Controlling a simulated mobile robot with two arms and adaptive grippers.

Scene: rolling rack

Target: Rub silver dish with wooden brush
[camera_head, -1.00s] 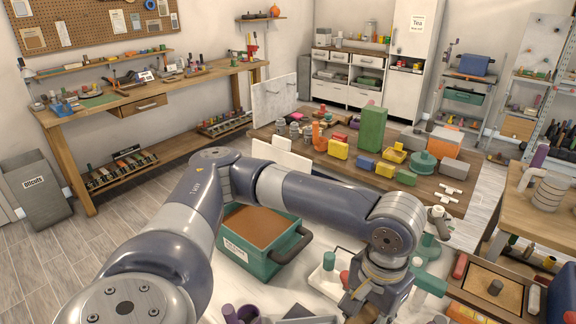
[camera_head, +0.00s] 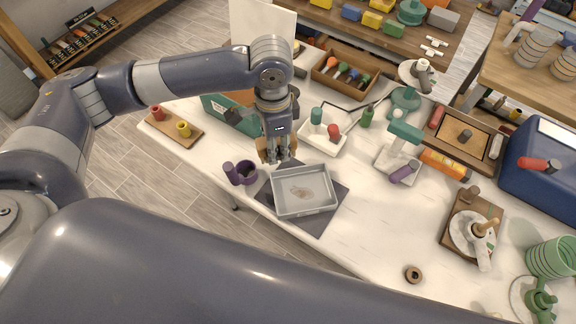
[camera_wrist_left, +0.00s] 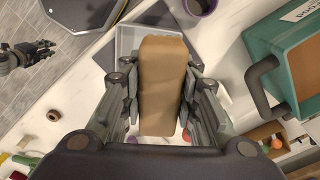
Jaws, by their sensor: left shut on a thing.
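The silver dish (camera_head: 318,181) is a shallow grey rectangular tray with a brownish stain on its floor. It lies on a dark mat on the white table, and its grey rim also shows in the left wrist view (camera_wrist_left: 124,42). My left gripper (camera_head: 277,157) points down by the dish's upper left edge. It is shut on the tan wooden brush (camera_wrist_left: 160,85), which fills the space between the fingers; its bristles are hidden. My right gripper (camera_wrist_left: 28,56) shows small at the left of the left wrist view, apart from the dish; its jaw state is unclear.
A purple mug (camera_head: 244,173) stands close left of the dark mat (camera_head: 322,222). A green bin (camera_head: 226,112) is behind my left gripper. A white tray (camera_head: 335,148) with bottles is behind the dish. The table's front middle is mostly clear.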

